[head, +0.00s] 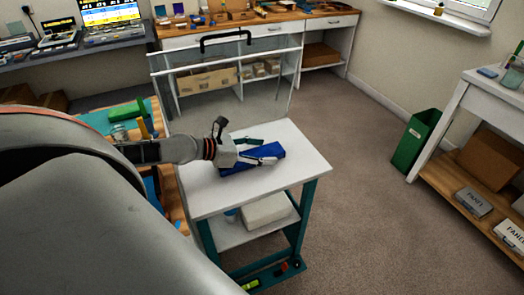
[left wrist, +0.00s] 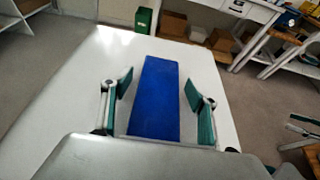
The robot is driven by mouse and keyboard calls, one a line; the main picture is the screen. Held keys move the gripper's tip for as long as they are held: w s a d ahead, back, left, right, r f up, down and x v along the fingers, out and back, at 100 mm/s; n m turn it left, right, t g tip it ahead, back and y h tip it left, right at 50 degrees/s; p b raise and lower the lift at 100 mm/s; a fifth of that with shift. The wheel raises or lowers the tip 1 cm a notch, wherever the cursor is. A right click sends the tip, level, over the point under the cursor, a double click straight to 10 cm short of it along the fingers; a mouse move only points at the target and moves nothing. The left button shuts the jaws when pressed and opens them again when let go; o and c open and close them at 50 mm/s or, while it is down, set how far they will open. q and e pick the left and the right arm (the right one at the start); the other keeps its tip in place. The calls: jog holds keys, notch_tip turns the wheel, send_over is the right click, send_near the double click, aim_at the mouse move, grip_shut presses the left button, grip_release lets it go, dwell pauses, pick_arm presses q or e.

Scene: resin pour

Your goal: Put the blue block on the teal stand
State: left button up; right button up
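The blue block (head: 272,151) lies flat on the white top (head: 300,170) of a stand with teal legs in the head view. It also fills the middle of the left wrist view (left wrist: 155,90), long and deep blue. My left gripper (head: 266,150) is low over the block. In the left wrist view its two teal-padded fingers (left wrist: 158,90) stand open on either side of the block, with white surface showing in the gaps. The block's near end is partly hidden by the gripper's body.
A white box (head: 268,210) sits on the stand's lower shelf. A wooden bench with a teal mat (head: 110,117) adjoins on the left. A clear panel with a black handle (head: 225,38) stands behind. A green bin (head: 416,140) is right, across open carpet.

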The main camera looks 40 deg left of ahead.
pick_arm(q)
jog(key=shift+r, duration=0.15)
jog(key=shift+s+a+r+b, duration=0.15)
jog(key=shift+s+a+b, duration=0.3)
jog(key=shift+s, duration=0.4)
jog(key=shift+s+a+r, duration=0.15)
jog(key=shift+s+r, duration=0.1)
jog(key=shift+s, duration=0.25)
jog(key=shift+s+a+r, duration=0.25)
jog(key=shift+s+r, duration=0.1)
jog(key=shift+s, duration=0.15)
jog(key=p+v, duration=0.1)
jog(key=v, duration=0.5)
jog(key=shift+a+r+p, duration=0.1)
jog(key=shift+r+p, duration=0.05)
jog(key=shift+p, duration=0.15)
jog(key=shift+s+a+r, duration=0.25)
jog(key=shift+s+a, duration=0.05)
jog(key=shift+s, duration=0.3)
